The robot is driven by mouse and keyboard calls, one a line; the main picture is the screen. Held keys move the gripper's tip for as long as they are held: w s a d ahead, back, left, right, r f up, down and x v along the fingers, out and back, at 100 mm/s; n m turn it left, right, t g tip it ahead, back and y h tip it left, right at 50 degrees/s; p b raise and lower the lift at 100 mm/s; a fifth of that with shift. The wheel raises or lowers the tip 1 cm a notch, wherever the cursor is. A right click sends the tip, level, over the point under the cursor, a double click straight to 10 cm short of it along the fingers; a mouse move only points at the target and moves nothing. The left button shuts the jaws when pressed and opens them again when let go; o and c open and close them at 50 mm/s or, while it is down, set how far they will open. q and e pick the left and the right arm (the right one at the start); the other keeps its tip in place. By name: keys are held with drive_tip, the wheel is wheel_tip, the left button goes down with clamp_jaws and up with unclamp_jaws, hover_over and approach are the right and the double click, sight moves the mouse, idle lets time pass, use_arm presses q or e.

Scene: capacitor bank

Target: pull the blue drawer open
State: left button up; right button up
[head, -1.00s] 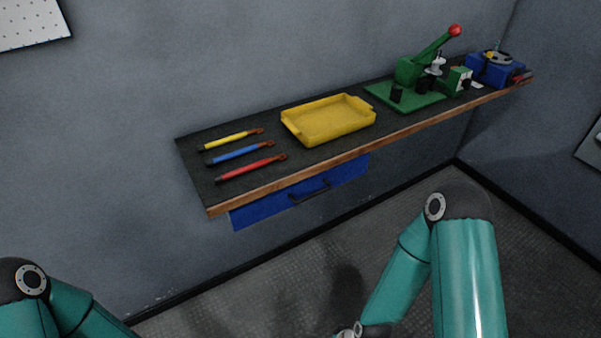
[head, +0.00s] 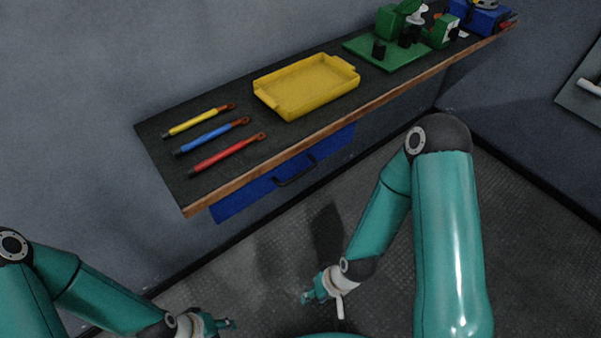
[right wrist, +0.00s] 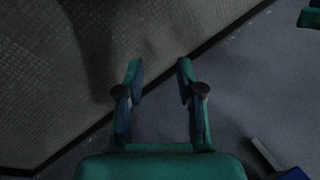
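The blue drawer (head: 240,196) sits under the front edge of the wall bench and looks shut. Its dark bar handle (head: 295,171) is on the front face. My right gripper (head: 306,297) is below and in front of the drawer, apart from it. In the right wrist view my right gripper (right wrist: 159,66) is open, with nothing between its fingers. A blue patch, perhaps the drawer (right wrist: 292,174), shows at that view's lower right corner. My left gripper (head: 230,323) is low at the bottom of the head view, away from the drawer; its finger gap is too small to judge.
The bench (head: 160,150) carries yellow, blue and red handled tools (head: 225,153), a yellow tray (head: 308,86), a green press (head: 388,50) and a blue box (head: 482,18). The floor before the drawer is clear. A panel (head: 585,90) hangs on the right wall.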

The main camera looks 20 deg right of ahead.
drive_tip(key=w+d+r+n+t+b, duration=0.3)
drive_tip(key=w+n+b, duration=0.1)
drive_tip(key=w+b, duration=0.25)
drive_tip(key=w+d+r+n+t+b, duration=0.3)
drive_tip(key=w+n+t+b, duration=0.15)
drive_tip(key=w, duration=0.25)
drive_tip(key=s+d+r+n+t+y+b, duration=0.1)
drive_tip(key=d+r+n+t+b, duration=0.15)
drive_tip(key=r+n+b, duration=0.45)
drive_tip(key=s+d+r+n+t+y+b, duration=0.1)
drive_tip(key=s+d+r+n+t+b, duration=0.1)
drive_tip(key=r+n+t+b, duration=0.45)
drive_tip(key=n+g+p, duration=0.2)
drive_tip(key=g+p, duration=0.1)
drive_tip(key=p, duration=0.1)
approach(300, 174)
drive_tip(key=shift+d+f+p+x, duration=0.1)
drive_tip(key=shift+f+p+x, duration=0.05)
drive_tip(key=shift+p+x, duration=2.4)
drive_tip(key=shift+d+f+p+x, duration=0.15)
drive_tip(key=shift+p+x, duration=2.3)
drive_tip(key=shift+x, duration=0.25)
